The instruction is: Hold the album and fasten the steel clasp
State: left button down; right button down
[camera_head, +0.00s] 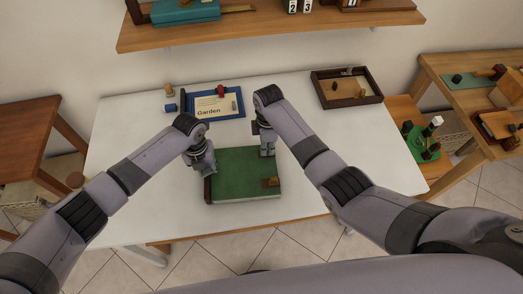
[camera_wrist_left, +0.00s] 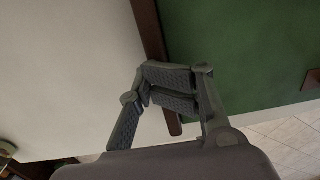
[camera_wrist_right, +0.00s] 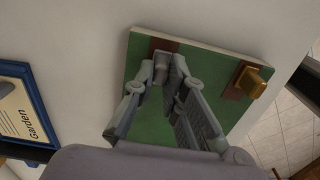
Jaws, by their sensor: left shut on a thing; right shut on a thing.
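The green album (camera_head: 240,185) lies on the white table with its brown spine (camera_head: 208,190) at the left. My left gripper (camera_head: 207,172) is shut on the album at its spine; the left wrist view shows the fingers (camera_wrist_left: 170,90) over the brown strip, beside the green cover (camera_wrist_left: 240,50). My right gripper (camera_head: 267,151) is at the album's far right corner. In the right wrist view its fingers (camera_wrist_right: 172,75) are shut on the steel clasp (camera_wrist_right: 161,68), beside a brown patch (camera_wrist_right: 163,45). Whether this clasp is fastened cannot be told. A brass clasp (camera_wrist_right: 250,82) sits at the near right corner.
A blue-framed "Garden" card (camera_head: 218,104) lies behind the album, with small coloured pieces around it. A dark wooden tray (camera_head: 346,101) stands at the back right. The white table (camera_head: 345,160) is clear to the right of the album. A shelf (camera_head: 270,30) hangs above.

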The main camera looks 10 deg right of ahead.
jog(key=shift+d, duration=0.4)
jog(key=c, duration=1.5)
grip_release()
jog(key=shift+c, duration=0.2)
jog(key=shift+r, duration=0.1)
notch_tip(320, 180, up, 12)
